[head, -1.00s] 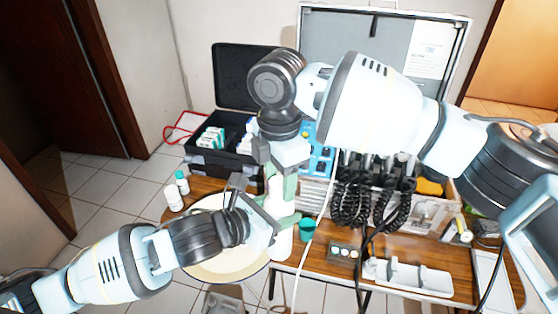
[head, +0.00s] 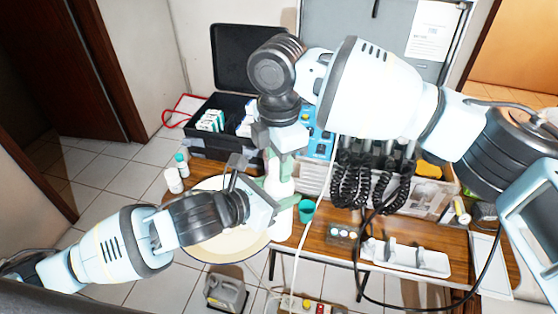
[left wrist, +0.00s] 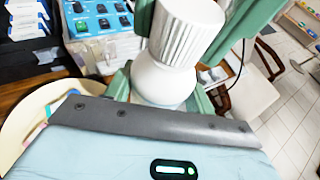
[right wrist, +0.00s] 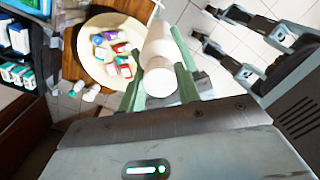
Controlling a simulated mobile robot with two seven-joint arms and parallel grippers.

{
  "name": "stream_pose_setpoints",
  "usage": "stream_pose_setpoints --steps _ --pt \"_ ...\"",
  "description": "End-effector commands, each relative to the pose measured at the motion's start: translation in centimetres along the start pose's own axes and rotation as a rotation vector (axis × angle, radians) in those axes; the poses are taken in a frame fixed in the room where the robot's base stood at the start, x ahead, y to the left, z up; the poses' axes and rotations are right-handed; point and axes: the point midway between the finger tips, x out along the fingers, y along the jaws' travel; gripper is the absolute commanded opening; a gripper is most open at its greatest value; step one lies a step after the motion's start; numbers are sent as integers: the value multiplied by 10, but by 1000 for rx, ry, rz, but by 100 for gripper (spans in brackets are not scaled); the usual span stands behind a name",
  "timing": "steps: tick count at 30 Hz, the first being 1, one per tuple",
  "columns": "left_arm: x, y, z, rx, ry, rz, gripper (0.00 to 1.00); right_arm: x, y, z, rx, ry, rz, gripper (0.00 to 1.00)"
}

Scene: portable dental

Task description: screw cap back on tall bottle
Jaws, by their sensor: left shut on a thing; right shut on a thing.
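The tall white bottle (head: 281,228) is upright in front of the table. My left gripper (head: 277,204) is shut around it, with green fingers on both sides; in the left wrist view the bottle's rounded shoulder (left wrist: 163,82) is between them. A ribbed white cap (left wrist: 187,32) is on top of the bottle's neck, and the cap also shows in the right wrist view (right wrist: 162,80). My right gripper (head: 280,160) comes from above and is shut on the cap. Cap and bottle are in line and appear to touch; the threads are hidden.
A round cream tray (head: 228,246) with several small boxes lies left of the bottle. Two small white bottles (head: 173,180) stand at the table's left edge. A green cup (head: 306,211) is close on the right. Coiled black hoses (head: 375,185) hang behind.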

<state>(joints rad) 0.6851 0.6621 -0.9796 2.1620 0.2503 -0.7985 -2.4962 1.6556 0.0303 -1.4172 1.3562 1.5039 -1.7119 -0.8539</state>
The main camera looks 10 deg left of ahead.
Motion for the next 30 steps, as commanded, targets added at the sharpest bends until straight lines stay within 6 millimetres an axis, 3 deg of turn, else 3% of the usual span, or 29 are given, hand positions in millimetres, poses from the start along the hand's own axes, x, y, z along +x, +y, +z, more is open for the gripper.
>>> stream_pose_setpoints --steps 24,29,30 --pt "0 1 1 0 -1 2 0 1 -1 -2 1280 2 -2 5" --pt "0 1 1 0 -1 2 0 1 0 -2 1303 2 0 5" --pt "0 1 1 0 -1 2 0 1 0 -2 1302 2 0 35"
